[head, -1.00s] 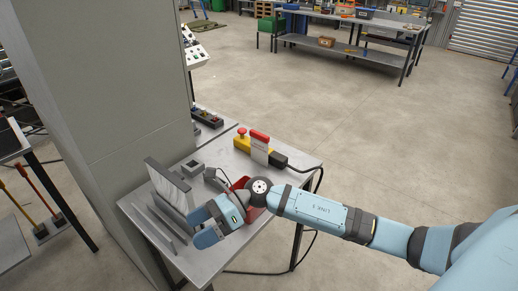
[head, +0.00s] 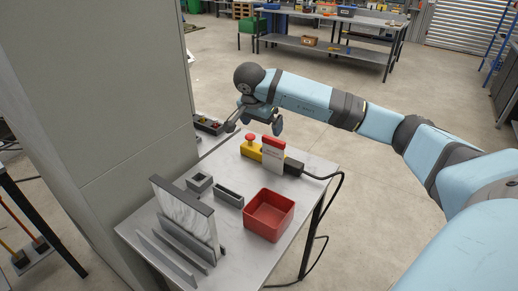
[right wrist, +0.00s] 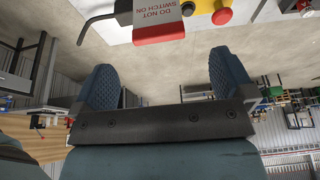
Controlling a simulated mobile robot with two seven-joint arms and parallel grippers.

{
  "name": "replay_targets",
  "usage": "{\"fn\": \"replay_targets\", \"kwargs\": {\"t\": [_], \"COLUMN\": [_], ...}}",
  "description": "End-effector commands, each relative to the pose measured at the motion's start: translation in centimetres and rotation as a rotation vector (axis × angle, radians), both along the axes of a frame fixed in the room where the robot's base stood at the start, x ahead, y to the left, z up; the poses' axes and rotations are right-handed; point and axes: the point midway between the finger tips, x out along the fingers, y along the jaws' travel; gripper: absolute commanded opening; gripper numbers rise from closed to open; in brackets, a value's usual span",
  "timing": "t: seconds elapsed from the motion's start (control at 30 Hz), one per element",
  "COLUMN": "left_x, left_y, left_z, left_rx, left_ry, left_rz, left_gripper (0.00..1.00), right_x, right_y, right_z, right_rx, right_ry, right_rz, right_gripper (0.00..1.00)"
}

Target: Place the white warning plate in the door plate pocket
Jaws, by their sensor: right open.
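The white warning plate (head: 272,156) with a red top edge stands upright at the yellow switch box in the head view. In the right wrist view the plate (right wrist: 168,12) shows upside down at the top, reading "DO NOT SWITCH ON". My right gripper (head: 260,120) is open and empty, beyond the plate and above the table's far edge. Its fingers (right wrist: 166,84) are wide apart, with nothing between them. A small grey slotted holder (head: 229,194) and a grey-edged upright panel (head: 184,212) stand on the table; I cannot tell which has the door plate pocket. My left gripper is not in view.
A red open bin (head: 269,214) stands at the table's right side. A square grey holder (head: 199,182) sits near the panel. A tall grey cabinet (head: 120,100) rises at the left.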

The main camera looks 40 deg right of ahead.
Motion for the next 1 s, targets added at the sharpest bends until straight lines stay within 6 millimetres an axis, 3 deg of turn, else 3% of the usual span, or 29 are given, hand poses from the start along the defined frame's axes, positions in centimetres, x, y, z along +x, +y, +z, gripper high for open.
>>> {"fn": "replay_targets", "kwargs": {"t": [0.13,0.4,0.73,1.0], "left_x": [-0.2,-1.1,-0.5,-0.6], "left_y": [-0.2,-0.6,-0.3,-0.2], "left_z": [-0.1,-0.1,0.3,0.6], "left_rx": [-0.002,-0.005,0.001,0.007], "left_ry": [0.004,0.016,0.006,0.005], "left_rz": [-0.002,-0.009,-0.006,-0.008], "left_gripper": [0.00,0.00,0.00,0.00], "right_x": [0.1,0.6,0.9,1.2], "right_y": [-1.5,-3.3,-4.5,-6.0], "right_z": [-0.6,-5.5,-8.1,-11.6], "right_rx": [-0.042,-0.038,-0.036,-0.037], "right_ry": [0.006,0.006,0.005,0.004], "right_rz": [-0.009,-0.009,-0.009,-0.008], "right_gripper": [1.00,1.00,1.00,1.00]}}
